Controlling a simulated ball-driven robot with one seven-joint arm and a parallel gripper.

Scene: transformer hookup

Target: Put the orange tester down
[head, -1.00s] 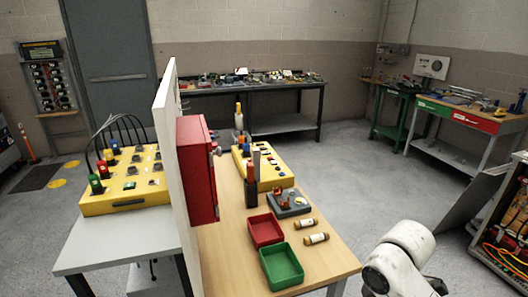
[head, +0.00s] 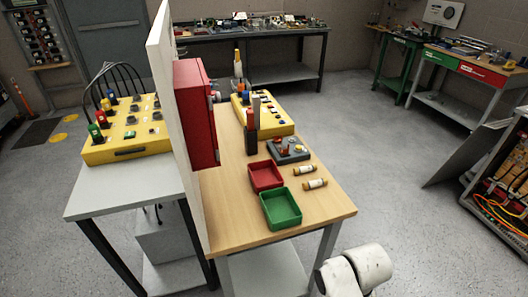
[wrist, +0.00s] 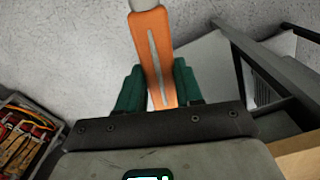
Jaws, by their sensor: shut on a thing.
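The orange tester (wrist: 152,45) shows in the wrist view as a long orange body with a pale grey strip and a pale far end. My gripper (wrist: 159,82) is shut on it, one green finger on each side. It is held over grey floor, with table legs and a shelf to the right. The head view shows neither the gripper nor the tester, only part of my white arm at the bottom right. The wooden table (head: 315,212) stands left of that arm, with bare wood at its front right corner.
On the table are a red tray (head: 265,176), a green tray (head: 281,208), two fuses (head: 309,177), a grey block (head: 289,149) and a yellow box (head: 273,122). A red cabinet (head: 193,112) hangs on the white upright panel (head: 160,60). Open floor lies right of the table.

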